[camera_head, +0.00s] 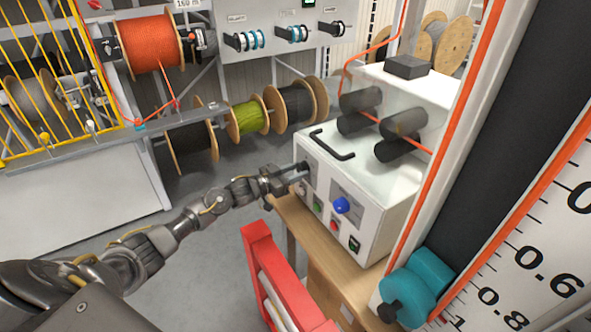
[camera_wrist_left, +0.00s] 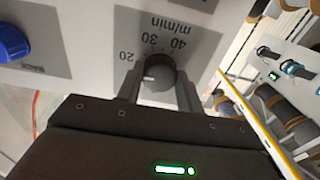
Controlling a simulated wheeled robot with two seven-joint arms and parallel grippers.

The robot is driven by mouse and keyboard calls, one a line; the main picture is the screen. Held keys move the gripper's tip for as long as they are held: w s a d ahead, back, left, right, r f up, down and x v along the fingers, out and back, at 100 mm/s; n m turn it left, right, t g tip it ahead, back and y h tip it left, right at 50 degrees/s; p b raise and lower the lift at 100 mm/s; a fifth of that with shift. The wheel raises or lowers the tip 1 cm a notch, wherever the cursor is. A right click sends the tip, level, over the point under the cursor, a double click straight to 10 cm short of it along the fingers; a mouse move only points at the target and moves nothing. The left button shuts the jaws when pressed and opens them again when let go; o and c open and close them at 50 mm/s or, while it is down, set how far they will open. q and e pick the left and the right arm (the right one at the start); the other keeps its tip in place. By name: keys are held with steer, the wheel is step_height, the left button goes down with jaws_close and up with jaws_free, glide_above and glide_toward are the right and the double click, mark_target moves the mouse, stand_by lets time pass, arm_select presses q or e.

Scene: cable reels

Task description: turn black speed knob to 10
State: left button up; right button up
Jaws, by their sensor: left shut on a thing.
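The black speed knob (camera_wrist_left: 160,72) sits on a grey dial plate in the left wrist view, where the scale appears upside down. The numbers 20, 30 and 40 and "m/min" show; the 10 is not visible. A short white mark shows on the knob's lower left side in that view, and its exact reading cannot be told. My left gripper (camera_wrist_left: 158,86) is shut on the knob, one finger on each side. In the head view my left gripper (camera_head: 297,170) reaches the upper left of the white machine's front (camera_head: 317,176) and hides the knob. My right gripper is not in view.
A blue knob (camera_head: 342,205), a green button (camera_head: 318,207) and a red button (camera_head: 334,225) sit on the same front panel. A red frame (camera_head: 268,262) stands below my left arm. Black rollers (camera_head: 360,111) and an orange cable are on top of the machine.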

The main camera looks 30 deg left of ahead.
arm_select(q)
steer(key=n+p, duration=0.2)
steer(key=n, duration=0.2)
steer(key=shift+r, duration=0.15)
steer(key=shift+n+p, duration=1)
steer(key=shift+n, duration=1)
steer(key=o, duration=1)
steer(key=shift+s, duration=0.1)
steer(key=shift+b+v, duration=1.35)
steer(key=shift+v, duration=3.95)
